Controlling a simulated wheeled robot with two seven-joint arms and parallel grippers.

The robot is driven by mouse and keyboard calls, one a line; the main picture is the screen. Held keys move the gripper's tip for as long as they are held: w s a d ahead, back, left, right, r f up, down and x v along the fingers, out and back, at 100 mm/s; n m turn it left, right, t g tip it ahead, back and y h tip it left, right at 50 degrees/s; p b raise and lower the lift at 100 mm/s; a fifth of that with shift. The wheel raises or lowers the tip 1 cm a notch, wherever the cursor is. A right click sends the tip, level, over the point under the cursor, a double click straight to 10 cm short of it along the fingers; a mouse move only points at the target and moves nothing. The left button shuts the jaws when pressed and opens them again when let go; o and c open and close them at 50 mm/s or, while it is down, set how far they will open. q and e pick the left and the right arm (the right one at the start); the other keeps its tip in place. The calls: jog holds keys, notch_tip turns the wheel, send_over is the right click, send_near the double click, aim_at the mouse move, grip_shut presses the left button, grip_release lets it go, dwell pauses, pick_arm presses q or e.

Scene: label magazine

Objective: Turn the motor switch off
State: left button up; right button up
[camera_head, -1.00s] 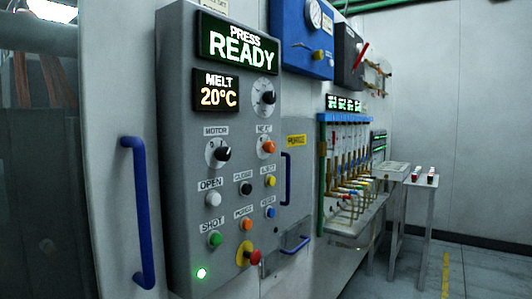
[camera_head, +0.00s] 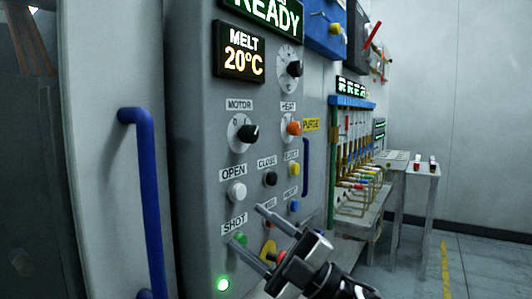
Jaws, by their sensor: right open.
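The motor switch (camera_head: 242,133) is a black knob on a round white dial, under the MOTOR label on the grey control panel (camera_head: 195,110). The knob sticks out to the right of the dial's centre, and I cannot read its setting. My right gripper (camera_head: 248,226) is open and empty, low in front of the panel, below the motor switch and apart from it. Its fingers point up and left across the lower buttons. They partly hide the green SHOT button (camera_head: 238,240) and the red-and-yellow stop button (camera_head: 270,250). My left gripper is not in view.
An orange HEAT knob (camera_head: 294,128) is right of the motor switch, and a white OPEN button (camera_head: 236,191) is below it. A blue handle (camera_head: 146,200) stands out left of the panel. A rack of pipes (camera_head: 352,150) and a small table (camera_head: 420,170) stand farther right.

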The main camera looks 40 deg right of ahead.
jog(key=s+r+n+g+y, duration=0.35)
jog(key=r+n+g, duration=0.3)
jog(key=n, duration=0.35)
jog(key=t+h+b, duration=0.2)
jog(key=t+h, duration=0.2)
jog(key=h, duration=0.8)
send_near(255, 134)
jog(key=shift+y, duration=0.35)
jog(key=p+x, duration=0.4)
jog(key=x, duration=0.3)
jog(key=shift+w+d, duration=0.1)
jog(key=shift+w, duration=0.05)
jog(key=shift+w+a, duration=0.25)
jog(key=shift+w, duration=0.4)
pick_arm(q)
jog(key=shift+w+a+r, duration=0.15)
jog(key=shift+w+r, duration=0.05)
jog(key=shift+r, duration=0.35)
pick_arm(e)
jog(key=shift+f, duration=0.1)
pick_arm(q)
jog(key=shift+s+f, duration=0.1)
pick_arm(e)
jog(key=c, duration=1)
